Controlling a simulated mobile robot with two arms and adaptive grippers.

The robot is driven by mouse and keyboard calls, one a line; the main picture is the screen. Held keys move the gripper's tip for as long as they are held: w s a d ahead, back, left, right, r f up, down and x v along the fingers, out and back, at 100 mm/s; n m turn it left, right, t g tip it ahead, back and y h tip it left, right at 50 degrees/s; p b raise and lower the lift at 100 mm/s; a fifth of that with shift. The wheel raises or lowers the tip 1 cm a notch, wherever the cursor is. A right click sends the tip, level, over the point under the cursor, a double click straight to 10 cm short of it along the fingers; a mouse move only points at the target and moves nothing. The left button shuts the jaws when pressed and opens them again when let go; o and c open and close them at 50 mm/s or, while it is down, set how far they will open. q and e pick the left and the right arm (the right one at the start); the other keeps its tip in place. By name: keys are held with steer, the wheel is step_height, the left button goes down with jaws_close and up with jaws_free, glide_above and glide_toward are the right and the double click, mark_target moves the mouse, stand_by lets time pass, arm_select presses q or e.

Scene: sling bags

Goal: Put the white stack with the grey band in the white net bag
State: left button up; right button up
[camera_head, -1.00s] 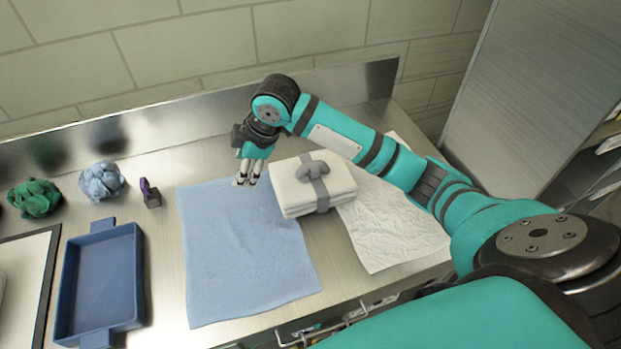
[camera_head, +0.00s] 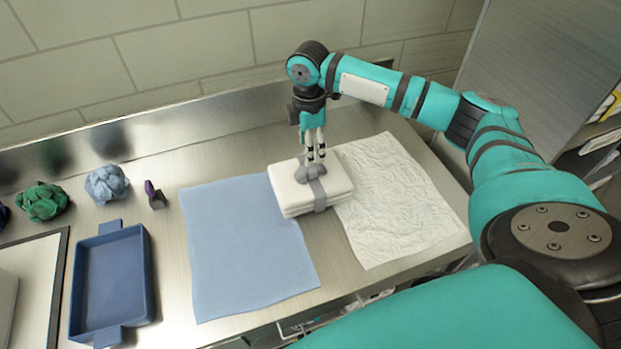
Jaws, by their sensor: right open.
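The white stack with the grey band (camera_head: 295,200) lies flat across the right edge of a blue cloth (camera_head: 240,250) and the bare counter. A grey knot (camera_head: 310,172) sits on top of it. My right gripper (camera_head: 314,158) points down at the knot, open, with its fingertips right at or just above it; I cannot tell whether they touch. A flat, crinkled white sheet (camera_head: 395,205) lies right of the stack; it may be the white net bag, but I see no clear opening. My left gripper is not in view.
A blue tray (camera_head: 112,285) with handles stands at the left. Crumpled green (camera_head: 42,201) and blue-grey (camera_head: 106,184) bundles and a small dark purple item (camera_head: 154,195) sit near the back wall. A metal cabinet (camera_head: 545,85) stands at the right.

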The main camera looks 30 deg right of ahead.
mark_target(310, 179)
steer(key=shift+f, duration=0.8)
steer(key=f, duration=0.1)
steer(key=f+p, duration=0.1)
steer(key=f, duration=0.1)
steer(key=f+p, duration=0.1)
steer(key=shift+s+f, duration=0.25)
steer(key=shift+f, duration=0.4)
jaws_close()
steer(key=shift+w+r, duration=0.1)
